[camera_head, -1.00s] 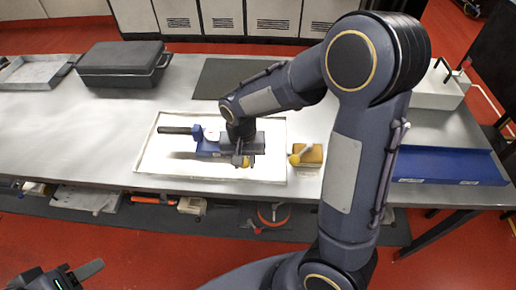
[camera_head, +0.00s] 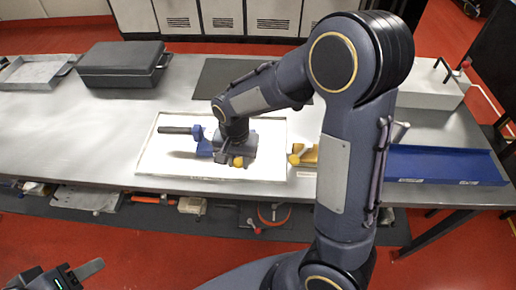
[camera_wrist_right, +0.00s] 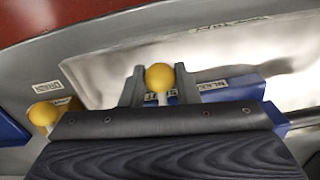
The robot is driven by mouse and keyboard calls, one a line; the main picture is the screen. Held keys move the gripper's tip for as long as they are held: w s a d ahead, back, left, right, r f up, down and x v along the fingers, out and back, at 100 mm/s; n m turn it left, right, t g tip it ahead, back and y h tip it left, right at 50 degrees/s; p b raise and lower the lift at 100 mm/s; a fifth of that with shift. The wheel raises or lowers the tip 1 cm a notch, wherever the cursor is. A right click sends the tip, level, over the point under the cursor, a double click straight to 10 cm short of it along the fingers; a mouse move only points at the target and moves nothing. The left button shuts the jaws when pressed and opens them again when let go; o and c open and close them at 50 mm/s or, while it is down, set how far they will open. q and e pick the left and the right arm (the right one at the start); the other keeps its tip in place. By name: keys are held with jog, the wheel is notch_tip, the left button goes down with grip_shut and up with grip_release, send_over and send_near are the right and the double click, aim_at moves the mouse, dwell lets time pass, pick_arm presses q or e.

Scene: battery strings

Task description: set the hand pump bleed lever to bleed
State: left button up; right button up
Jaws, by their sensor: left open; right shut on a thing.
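The blue hand pump (camera_head: 205,147) with its dark handle (camera_head: 174,130) lies on a white tray, partly hidden by my right arm. My right gripper (camera_head: 235,161) is at the pump's right end. In the right wrist view, the fingers of my right gripper (camera_wrist_right: 159,84) are shut on the bleed lever, whose yellow ball knob (camera_wrist_right: 160,77) shows between them. A label reading BLEED (camera_wrist_right: 212,86) is just right of the fingers; other lettering is partly hidden between them. My left gripper (camera_head: 82,272) is open and empty at the lower left, away from the table.
A second yellow knob (camera_wrist_right: 45,113) stands beside a label reading DRAIN (camera_wrist_right: 47,88). The white tray (camera_head: 150,165) is on the grey table. A black case (camera_head: 120,62) is at the back left, a blue tray (camera_head: 440,165) at the right. The table's left front is clear.

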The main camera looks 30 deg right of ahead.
jog(key=shift+w, duration=0.1)
jog(key=shift+w+a+m, duration=0.5)
jog(key=shift+a+m, duration=0.05)
jog(key=shift+m, duration=0.55)
jog(key=o, duration=0.9)
notch_tip(320, 180, up, 7)
jog(key=p, duration=0.6)
jog(key=shift+r+p, duration=0.1)
jog(key=shift+p, duration=0.2)
